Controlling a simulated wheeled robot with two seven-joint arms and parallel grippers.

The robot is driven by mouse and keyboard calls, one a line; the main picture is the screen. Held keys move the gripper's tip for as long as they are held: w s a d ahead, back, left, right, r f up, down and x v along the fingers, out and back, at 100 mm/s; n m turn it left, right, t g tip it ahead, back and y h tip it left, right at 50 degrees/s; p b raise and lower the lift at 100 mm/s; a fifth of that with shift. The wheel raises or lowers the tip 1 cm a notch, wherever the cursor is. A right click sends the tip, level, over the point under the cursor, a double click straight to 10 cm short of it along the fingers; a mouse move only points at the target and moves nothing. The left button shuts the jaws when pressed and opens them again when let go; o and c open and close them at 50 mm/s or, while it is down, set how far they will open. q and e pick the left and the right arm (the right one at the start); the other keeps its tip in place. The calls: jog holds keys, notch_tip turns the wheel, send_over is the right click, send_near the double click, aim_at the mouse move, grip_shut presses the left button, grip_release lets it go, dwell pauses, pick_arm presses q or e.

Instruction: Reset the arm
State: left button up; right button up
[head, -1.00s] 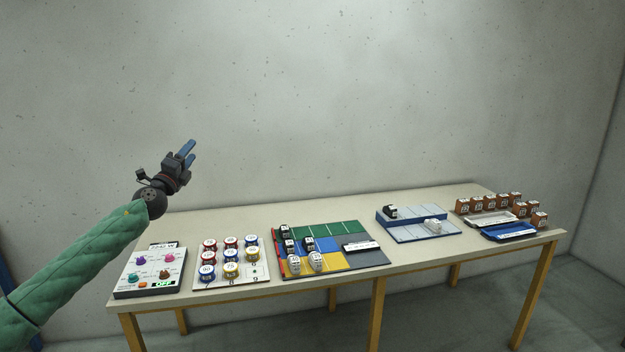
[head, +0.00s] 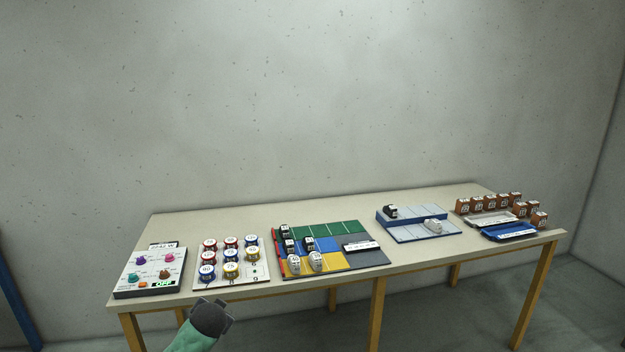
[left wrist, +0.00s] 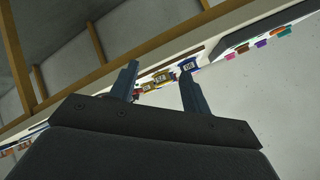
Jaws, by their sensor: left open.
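My left arm in its green sleeve (head: 196,341) shows only at the bottom edge of the head view, low in front of the table (head: 375,204). A dark part of the arm sits at its end, and the fingers are hidden there. In the left wrist view my left gripper (left wrist: 163,82) has its two fingers spread apart, with nothing between them. The table edge and some blue and yellow numbered pieces (left wrist: 162,77) lie beyond the fingers. My right arm and gripper are not in view.
On the table stand a knob panel (head: 150,270) reading OFF, a board of numbered round pieces (head: 231,276), a coloured grid board (head: 330,232) with black and white pieces, a stepped blue-grey stand (head: 415,234), and a blue tray (head: 510,232) near orange boxes. The table's back strip is bare.

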pick_arm(q)
jog(key=s+d+f+n+g+h, duration=0.15)
jog(key=s+d+f, duration=0.35)
jog(key=s+f, duration=0.7)
jog(key=s+d+f+g, duration=0.2)
jog(key=s+f, duration=0.6)
jog(key=s, duration=0.5)
jog(key=s+d+f+n+g+h, duration=0.1)
jog(key=s+d+f+g, duration=0.2)
jog(key=s+f, duration=0.5)
jog(key=s+d+f+g+h, duration=0.1)
jog(key=s+d+f+g, duration=0.1)
jog(key=s+f, duration=0.7)
jog(key=s, duration=0.8)
jog(key=shift+s+d+n, duration=0.15)
jog(key=shift+s+n, duration=0.2)
jog(key=shift+f, duration=0.1)
